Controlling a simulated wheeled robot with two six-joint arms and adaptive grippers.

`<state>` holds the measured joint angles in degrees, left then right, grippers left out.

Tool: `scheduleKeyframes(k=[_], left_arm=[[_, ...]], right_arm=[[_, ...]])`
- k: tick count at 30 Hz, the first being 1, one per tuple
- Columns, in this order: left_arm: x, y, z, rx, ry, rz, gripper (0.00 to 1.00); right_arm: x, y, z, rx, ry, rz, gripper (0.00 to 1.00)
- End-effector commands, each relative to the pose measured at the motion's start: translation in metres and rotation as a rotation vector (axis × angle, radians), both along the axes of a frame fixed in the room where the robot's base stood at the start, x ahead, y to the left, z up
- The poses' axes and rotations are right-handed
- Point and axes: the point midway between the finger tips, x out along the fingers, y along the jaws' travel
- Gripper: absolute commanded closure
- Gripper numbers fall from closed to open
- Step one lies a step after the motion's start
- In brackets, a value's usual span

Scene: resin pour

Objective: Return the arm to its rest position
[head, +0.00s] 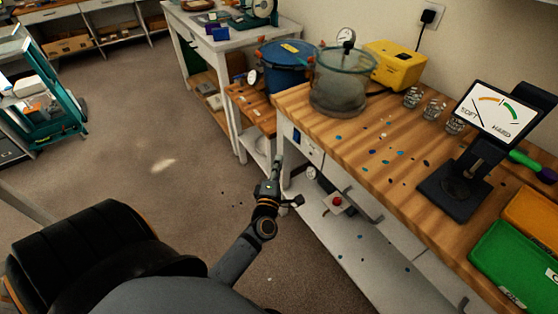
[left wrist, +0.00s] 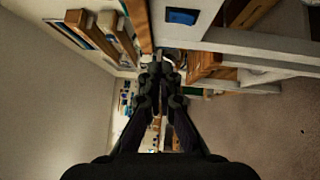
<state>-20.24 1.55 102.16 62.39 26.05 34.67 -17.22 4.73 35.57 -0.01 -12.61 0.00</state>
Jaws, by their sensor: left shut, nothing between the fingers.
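My left arm reaches up from the bottom of the head view. Its gripper (head: 277,168) is in front of the workbench's near left corner, beside the bench leg and below the top. In the left wrist view its fingers (left wrist: 158,66) come together at the tips, with nothing seen between them. My right gripper is in neither view.
The wooden workbench (head: 357,158) carries a clear chamber (head: 340,85), a yellow box (head: 396,65), small cups, a hardness gauge (head: 490,120) and a green tray (head: 515,265). A blue pot (head: 285,68) stands behind. The floor (head: 150,130) at left is open.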

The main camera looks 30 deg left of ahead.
Motion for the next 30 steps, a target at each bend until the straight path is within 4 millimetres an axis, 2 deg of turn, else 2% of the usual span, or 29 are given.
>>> scheduleKeyframes(k=[3, 11, 14, 17, 20, 21, 22, 24, 26, 27, 29, 30], left_arm=[[0.0, 0.0, 0.0, 0.0, 0.0, 0.0, 1.0], [0.0, 0.0, 0.0, 0.001, 0.001, -0.001, 1.0], [0.0, -0.004, -0.014, 0.046, 0.051, -0.021, 1.0], [-0.004, -0.016, -0.063, 0.194, 0.214, -0.093, 1.0], [-0.027, -0.032, -0.141, 0.413, 0.461, -0.229, 1.0], [-0.042, -0.038, -0.174, 0.5, 0.562, -0.295, 1.0], [-0.054, -0.042, -0.198, 0.562, 0.635, -0.345, 1.0], [-0.091, -0.047, -0.249, 0.697, 0.798, -0.469, 1.0], [-0.128, -0.05, -0.289, 0.802, 0.929, -0.584, 1.0], [-0.156, -0.05, -0.313, 0.868, 1.013, -0.664, 1.0], [-0.2, -0.049, -0.344, 0.958, 1.131, -0.789, 1.0], [-0.23, -0.047, -0.361, 1.013, 1.204, -0.875, 1.0]], right_arm=[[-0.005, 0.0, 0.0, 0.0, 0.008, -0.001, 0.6], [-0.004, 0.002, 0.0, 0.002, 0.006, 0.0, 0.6], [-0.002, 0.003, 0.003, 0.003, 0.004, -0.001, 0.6], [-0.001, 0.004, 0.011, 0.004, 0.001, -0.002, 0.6], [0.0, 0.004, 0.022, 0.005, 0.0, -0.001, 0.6], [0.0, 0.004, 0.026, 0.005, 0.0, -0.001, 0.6], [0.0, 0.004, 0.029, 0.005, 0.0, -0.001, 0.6], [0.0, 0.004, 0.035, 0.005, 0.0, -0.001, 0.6], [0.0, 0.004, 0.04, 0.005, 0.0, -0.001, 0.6], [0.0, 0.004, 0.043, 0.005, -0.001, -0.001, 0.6], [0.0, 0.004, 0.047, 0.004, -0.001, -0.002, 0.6], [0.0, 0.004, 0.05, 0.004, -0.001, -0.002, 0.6]])
